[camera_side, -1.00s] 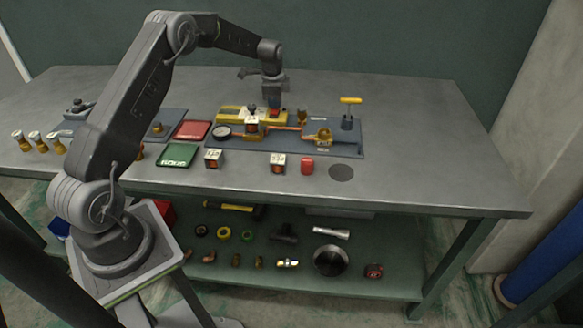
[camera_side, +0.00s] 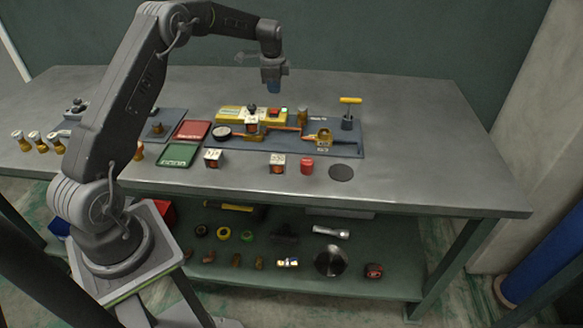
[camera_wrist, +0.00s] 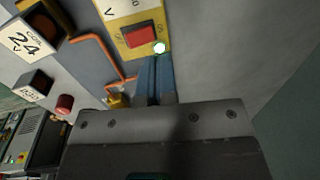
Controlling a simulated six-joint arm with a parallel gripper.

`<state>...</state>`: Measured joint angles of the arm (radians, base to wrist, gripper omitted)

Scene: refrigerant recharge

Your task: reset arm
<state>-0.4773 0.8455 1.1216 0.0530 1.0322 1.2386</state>
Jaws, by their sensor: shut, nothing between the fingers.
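My gripper (camera_side: 274,90) is shut and empty. It hangs pointing down above the back of the blue-grey fixture board (camera_side: 350,140), clear of it.
Red (camera_side: 192,130) and green (camera_side: 178,154) trays lie left. A red cylinder (camera_side: 307,166) stands in front. The right side of the bench (camera_side: 430,150) is clear.

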